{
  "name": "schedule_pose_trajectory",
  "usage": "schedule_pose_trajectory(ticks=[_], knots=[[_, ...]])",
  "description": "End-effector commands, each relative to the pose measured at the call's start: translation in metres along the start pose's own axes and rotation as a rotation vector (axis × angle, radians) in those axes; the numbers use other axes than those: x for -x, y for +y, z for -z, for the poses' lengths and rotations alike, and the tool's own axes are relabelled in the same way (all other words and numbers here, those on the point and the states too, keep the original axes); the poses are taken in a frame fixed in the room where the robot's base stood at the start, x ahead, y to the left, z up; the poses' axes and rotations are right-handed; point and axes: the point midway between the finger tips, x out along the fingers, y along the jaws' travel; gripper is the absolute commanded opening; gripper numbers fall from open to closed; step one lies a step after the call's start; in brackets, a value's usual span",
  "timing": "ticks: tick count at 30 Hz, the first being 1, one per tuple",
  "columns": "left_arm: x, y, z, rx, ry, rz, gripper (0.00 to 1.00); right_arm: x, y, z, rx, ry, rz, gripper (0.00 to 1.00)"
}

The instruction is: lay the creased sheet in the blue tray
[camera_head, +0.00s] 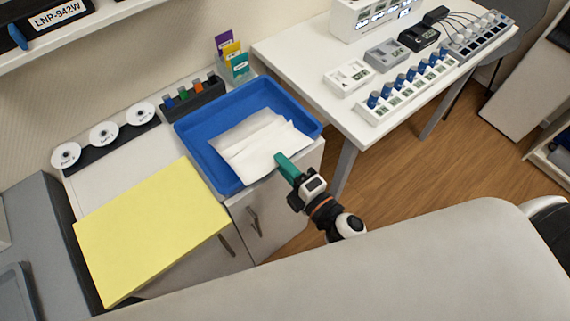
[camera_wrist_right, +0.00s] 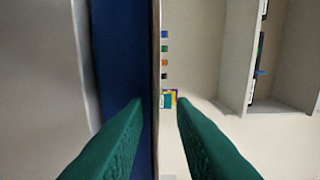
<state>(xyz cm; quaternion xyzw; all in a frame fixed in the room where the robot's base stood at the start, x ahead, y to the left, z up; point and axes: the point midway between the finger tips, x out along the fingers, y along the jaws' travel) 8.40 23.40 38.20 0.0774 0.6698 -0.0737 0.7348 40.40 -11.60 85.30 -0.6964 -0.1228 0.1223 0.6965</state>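The white creased sheet (camera_head: 258,142) lies inside the blue tray (camera_head: 203,160), over its middle and front part, with visible fold lines. The tray stands on a white cabinet top. My right gripper (camera_head: 282,160), with green fingers, is at the tray's front right side, its tips over or beside the sheet's near edge; I cannot tell whether they touch it. In the right wrist view the two fingers (camera_wrist_right: 159,100) are apart, with nothing clearly held between them. The blue of the tray (camera_wrist_right: 124,60) shows there behind the left finger. My left gripper is not in view.
A yellow panel (camera_head: 150,235) lies left of the tray, reaching past the cabinet's front. A block rack (camera_head: 192,98) and card holder (camera_head: 238,68) stand behind the tray. Discs (camera_head: 104,134) lie at the left. A white table (camera_head: 300,50) with devices is at the right.

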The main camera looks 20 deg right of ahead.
Motion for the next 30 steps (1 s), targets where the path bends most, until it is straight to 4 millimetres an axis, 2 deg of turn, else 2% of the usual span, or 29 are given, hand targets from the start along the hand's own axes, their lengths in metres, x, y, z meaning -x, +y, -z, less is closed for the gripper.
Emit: schedule_pose_trajectory(ticks=[4,8,11,21,25,30], knots=[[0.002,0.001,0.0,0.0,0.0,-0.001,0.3,0.0,-0.003,0.0,0.0,0.0,0.0,0.23],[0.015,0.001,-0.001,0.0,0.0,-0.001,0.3,0.0,-0.017,0.0,0.001,0.0,0.0,0.23],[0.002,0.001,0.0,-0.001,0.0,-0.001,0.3,0.019,-0.007,-0.001,-0.003,0.001,-0.004,0.23],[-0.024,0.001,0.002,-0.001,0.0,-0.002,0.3,0.093,-0.008,0.0,-0.002,0.002,-0.004,0.23],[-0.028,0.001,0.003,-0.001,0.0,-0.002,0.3,0.11,-0.009,0.0,-0.001,0.001,-0.003,0.23],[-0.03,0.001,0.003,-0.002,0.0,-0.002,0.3,0.119,-0.012,0.0,0.0,0.0,0.0,0.23]])
